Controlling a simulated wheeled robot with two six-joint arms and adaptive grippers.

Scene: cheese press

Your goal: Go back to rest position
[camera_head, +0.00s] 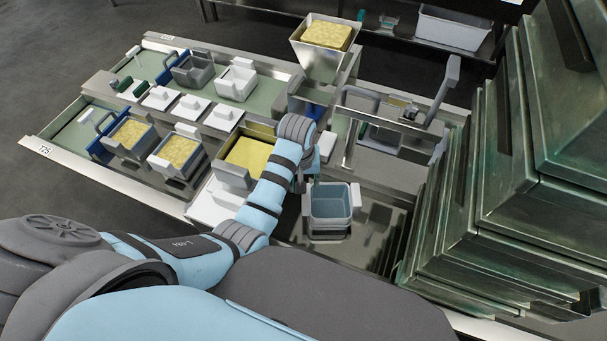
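My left arm comes in from the left and reaches over the middle of the bench. Its wrist bends down beside a grey-blue open mould (331,201), and my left gripper (304,186) shows only as a small dark part at the mould's upper left. Its fingers are too small and covered to tell whether they are open or shut, or whether they touch the mould. The mould looks empty inside and stands upright. My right arm and gripper are not in view.
Yellow-filled moulds (131,134) and white lids (190,105) stand on the bench at left. A yellow-filled container (248,156) sits behind my forearm. A hopper (324,58) and a lever press (440,95) stand behind. Stacked metal trays (500,200) rise close on the right.

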